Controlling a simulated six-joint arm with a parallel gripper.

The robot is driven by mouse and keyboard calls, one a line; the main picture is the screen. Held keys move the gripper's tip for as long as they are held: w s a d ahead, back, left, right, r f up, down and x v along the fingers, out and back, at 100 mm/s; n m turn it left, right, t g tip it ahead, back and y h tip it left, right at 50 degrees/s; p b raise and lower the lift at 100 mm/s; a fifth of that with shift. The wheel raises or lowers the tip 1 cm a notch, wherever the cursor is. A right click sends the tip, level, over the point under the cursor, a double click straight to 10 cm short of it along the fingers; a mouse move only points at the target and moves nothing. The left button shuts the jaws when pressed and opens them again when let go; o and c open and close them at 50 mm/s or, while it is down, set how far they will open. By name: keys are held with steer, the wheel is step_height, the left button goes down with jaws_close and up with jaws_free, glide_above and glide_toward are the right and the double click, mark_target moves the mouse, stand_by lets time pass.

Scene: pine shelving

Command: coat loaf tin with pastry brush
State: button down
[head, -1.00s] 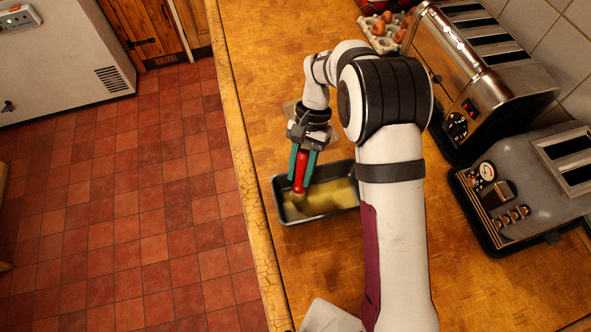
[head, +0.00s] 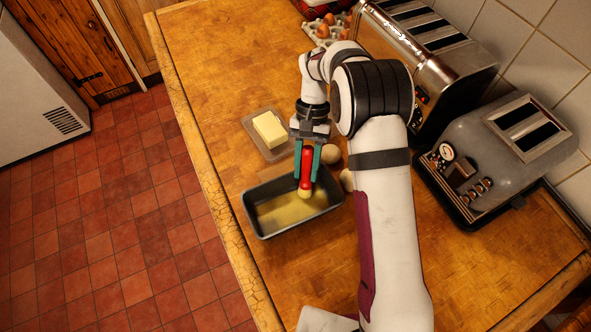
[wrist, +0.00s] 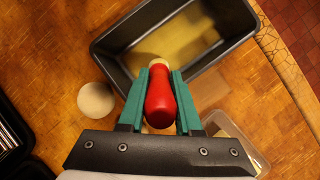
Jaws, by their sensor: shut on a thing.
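The dark loaf tin (head: 262,229) stands on the wooden worktop, with a yellow coating (head: 284,212) over much of its floor. My gripper (head: 306,179) is shut on the red handle of the pastry brush (head: 307,164), which points down into the tin near its right end. The pale brush head (head: 304,192) is low inside the tin; I cannot tell whether it touches the floor. In the wrist view, the green fingers of my gripper (wrist: 160,76) flank the red brush handle (wrist: 160,100), and the tin (wrist: 240,22) lies beyond. The handle hides part of the brush head there.
A butter block (head: 270,129) sits in a clear dish (head: 252,128) behind the tin. Pale round things (head: 330,153) lie close to the tin's right. Two toasters (head: 500,150) and an egg carton (head: 320,37) stand right and back. The worktop edge (head: 212,190) is left of the tin.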

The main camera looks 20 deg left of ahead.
steer(key=shift+w+d, duration=0.8)
steer(key=shift+d, duration=0.35)
steer(key=shift+s+d, duration=1.25)
steer(key=shift+s, duration=0.2)
steer(key=shift+s+a, duration=2.35)
steer(key=shift+a, duration=0.15)
steer(key=shift+s+a, duration=2.3)
steer(key=shift+a, duration=0.2)
steer(key=shift+s+a+r, duration=0.1)
steer(key=shift+a, duration=0.05)
step_height(320, 180, up, 8)
